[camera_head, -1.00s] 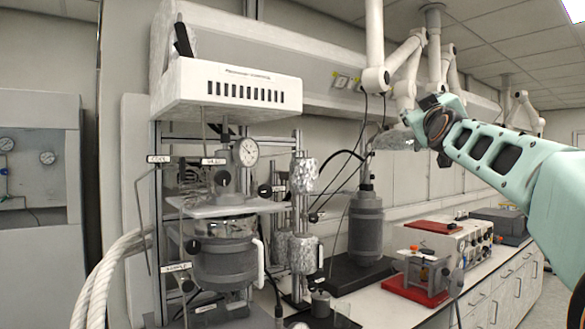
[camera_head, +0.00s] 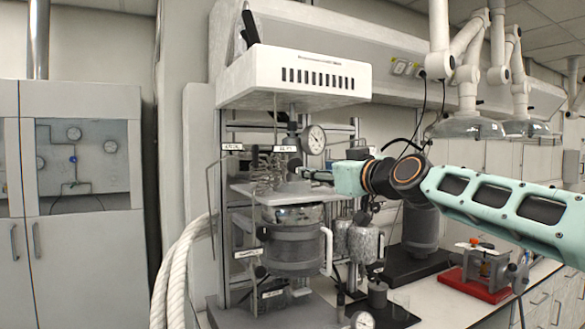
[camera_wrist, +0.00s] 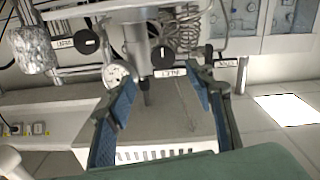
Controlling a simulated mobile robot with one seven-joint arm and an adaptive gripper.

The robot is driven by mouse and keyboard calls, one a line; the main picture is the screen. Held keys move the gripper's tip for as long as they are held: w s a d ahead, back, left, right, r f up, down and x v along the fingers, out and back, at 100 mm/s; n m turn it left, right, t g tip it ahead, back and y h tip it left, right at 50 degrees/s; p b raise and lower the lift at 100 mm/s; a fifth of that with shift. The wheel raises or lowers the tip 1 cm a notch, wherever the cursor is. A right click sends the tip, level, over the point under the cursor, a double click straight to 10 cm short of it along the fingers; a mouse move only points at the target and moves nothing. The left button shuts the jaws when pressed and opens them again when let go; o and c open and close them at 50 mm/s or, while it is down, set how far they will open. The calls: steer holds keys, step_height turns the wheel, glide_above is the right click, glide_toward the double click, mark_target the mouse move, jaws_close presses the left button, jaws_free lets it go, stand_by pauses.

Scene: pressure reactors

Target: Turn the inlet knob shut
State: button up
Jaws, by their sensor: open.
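In the wrist view, my gripper (camera_wrist: 160,95) is open, with its two blue-padded fingers spread and nothing between them. A round black knob (camera_wrist: 163,57) with a pale upright mark lies just beyond the fingertips, near the middle of the gap. A white label (camera_wrist: 170,72) sits beside it; its lettering is too blurred to read surely. The fingers appear apart from the knob. In the head view, my gripper (camera_head: 312,174) is at the reactor's upper valves, beside the gauge; the knob there (camera_head: 294,165) is small and partly hard to make out.
A second black knob (camera_wrist: 85,46) and a pressure gauge (camera_wrist: 117,76) are close to the left finger. Coiled tubing (camera_wrist: 187,28) lies beyond the right finger. In the head view, the reactor vessel (camera_head: 292,245) hangs below a white plate (camera_head: 262,193). A red-based device (camera_head: 478,285) stands right.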

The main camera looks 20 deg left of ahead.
mark_target(297, 167)
steer(key=p+x, duration=0.6)
steer(key=x, duration=0.3)
steer(key=shift+a+r, duration=0.2)
steer(key=shift+a, duration=0.2)
steer(key=shift+w+a+f, duration=0.15)
steer(key=shift+w+a, duration=0.25)
steer(key=c, duration=1.2)
